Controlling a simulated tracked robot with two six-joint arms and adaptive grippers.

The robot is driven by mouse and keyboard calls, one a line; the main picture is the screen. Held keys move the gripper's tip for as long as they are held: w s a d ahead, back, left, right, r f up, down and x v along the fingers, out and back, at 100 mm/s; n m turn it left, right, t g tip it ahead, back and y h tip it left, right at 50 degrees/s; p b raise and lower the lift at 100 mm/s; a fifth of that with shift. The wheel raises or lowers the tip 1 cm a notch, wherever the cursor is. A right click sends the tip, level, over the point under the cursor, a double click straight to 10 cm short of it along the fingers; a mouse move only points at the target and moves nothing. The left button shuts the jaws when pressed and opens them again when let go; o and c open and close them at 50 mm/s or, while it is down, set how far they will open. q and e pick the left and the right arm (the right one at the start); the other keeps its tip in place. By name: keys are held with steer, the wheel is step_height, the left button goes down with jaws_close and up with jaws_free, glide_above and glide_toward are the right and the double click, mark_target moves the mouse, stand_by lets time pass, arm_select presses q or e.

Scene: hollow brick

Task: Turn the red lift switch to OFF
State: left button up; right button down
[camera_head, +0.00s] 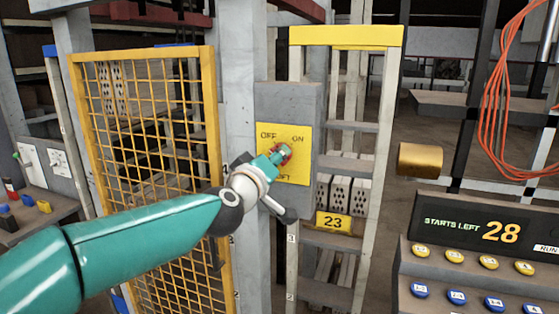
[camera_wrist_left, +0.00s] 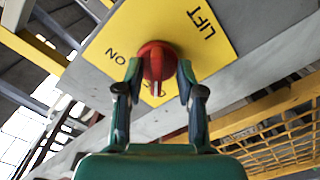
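The red lift switch (camera_wrist_left: 157,62) is a round knob with a raised grip on a yellow plate (camera_wrist_left: 222,42). In the left wrist view its white mark points down, over partly hidden lettering and away from the ON label. In the head view the yellow plate (camera_head: 262,168) reads OFF at left and ON at right, and my gripper mostly covers the knob. My left gripper (camera_wrist_left: 159,76) is open, with one finger on each side of the knob and the narrow raised grip between them. Whether the fingers touch the knob's rim is unclear. My right gripper is not in view.
The plate is on a grey box (camera_head: 296,100) on a post. A yellow mesh gate (camera_head: 150,54) stands to its left. A yellow-topped lift frame (camera_head: 346,37) with hollow bricks (camera_head: 343,193) stands to its right. A console (camera_head: 475,232) reads STARTS LEFT 28.

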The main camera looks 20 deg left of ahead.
arm_select(q)
steer(key=shift+r, duration=0.15)
steer(key=s, duration=1.2)
steer(key=shift+a, duration=0.25)
steer(key=shift+a, duration=0.1)
